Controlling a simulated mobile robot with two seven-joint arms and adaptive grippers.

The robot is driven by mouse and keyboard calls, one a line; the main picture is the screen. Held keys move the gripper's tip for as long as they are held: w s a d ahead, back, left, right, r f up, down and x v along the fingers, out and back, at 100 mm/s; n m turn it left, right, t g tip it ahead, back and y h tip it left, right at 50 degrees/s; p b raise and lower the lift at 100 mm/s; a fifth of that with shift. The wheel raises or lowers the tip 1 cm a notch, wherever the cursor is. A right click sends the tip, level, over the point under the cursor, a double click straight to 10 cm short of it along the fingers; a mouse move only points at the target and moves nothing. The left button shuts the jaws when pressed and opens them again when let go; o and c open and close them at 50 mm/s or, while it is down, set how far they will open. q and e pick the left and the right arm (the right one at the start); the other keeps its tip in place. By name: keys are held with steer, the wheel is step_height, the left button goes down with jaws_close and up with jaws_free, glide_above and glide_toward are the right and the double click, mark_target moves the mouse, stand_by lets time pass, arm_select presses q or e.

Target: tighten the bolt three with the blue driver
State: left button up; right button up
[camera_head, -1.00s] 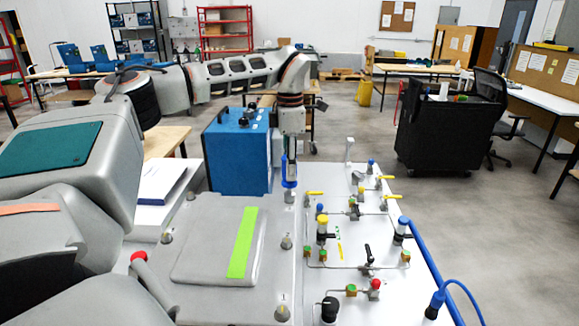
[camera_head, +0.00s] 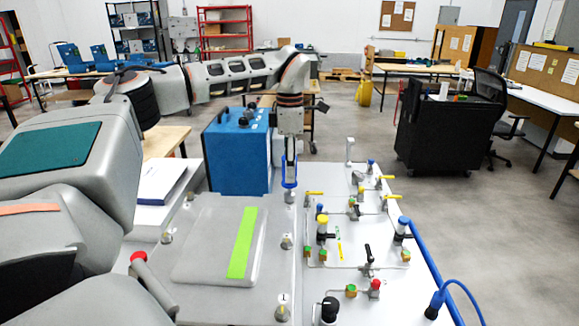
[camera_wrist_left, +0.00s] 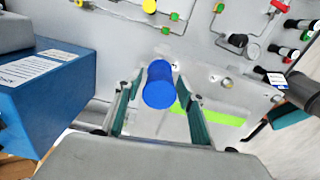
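The blue driver (camera_wrist_left: 159,85) stands between the two fingers of my left gripper (camera_wrist_left: 161,78) in the left wrist view, its round end towards the camera. Narrow gaps show between the handle and the finger pads, so the gripper looks open around it. In the head view my left gripper (camera_head: 289,172) points down at the far right corner of the grey panel. The driver's blue (camera_head: 289,185) shows at its fingertips. Bolt three appears to be the bolt (camera_head: 290,197) just below; the driver's tip is hidden. My right gripper is out of view.
A grey cover with a green strip (camera_head: 242,243) lies left of the bolts. A blue box (camera_head: 238,155) stands close left of the gripper. The white board (camera_head: 335,277) on the right carries valves, fittings and blue hoses.

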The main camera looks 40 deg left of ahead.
arm_select(q)
jaws_close()
steer(key=shift+r, duration=3.05)
